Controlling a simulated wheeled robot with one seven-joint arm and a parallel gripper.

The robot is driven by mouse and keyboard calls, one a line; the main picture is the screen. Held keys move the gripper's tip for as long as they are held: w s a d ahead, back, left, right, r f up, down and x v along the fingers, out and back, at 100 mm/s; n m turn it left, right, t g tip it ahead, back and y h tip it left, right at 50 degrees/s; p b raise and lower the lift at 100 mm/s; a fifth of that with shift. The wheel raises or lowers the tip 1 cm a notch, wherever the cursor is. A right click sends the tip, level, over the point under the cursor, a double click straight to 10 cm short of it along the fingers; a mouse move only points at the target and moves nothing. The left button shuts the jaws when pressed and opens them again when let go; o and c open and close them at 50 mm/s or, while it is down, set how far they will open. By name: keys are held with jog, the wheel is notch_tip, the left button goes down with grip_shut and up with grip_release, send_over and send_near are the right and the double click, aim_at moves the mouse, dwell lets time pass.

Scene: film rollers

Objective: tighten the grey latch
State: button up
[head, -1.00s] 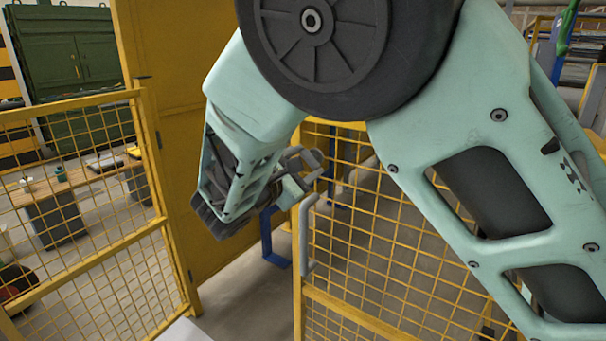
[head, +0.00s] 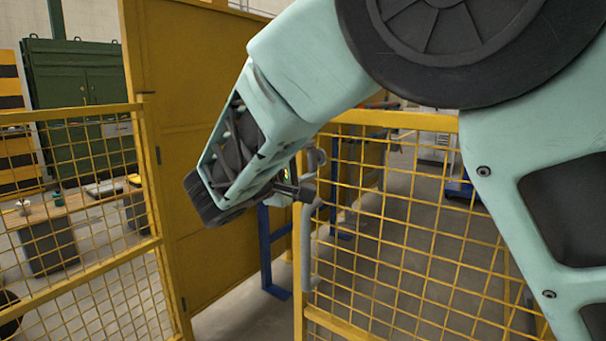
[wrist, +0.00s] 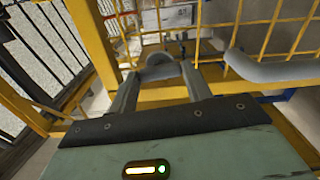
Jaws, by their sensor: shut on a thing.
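The grey latch (wrist: 163,66) shows in the wrist view as a rounded grey piece at the yellow gate frame, between my fingertips. My gripper (wrist: 158,78) is shut on it, with one grey finger on each side. In the head view the latch (head: 316,158) shows as a small ring shape at the top left corner of the mesh gate. My gripper (head: 302,187) reaches it there from the left. My forearm and wrist hide part of the contact.
A grey bar handle (head: 306,250) runs down the gate's (head: 420,230) left edge, close below my gripper; it also shows in the wrist view (wrist: 275,69). A yellow panel (head: 180,130) and mesh fence (head: 80,220) stand left. Blue legs (head: 266,250) stand behind.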

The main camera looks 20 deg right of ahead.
jog(key=shift+m+b, duration=0.3)
dwell(0.4)
jog(key=o, duration=1)
jog(key=v, duration=1.7)
jog(key=shift+s+a, duration=0.15)
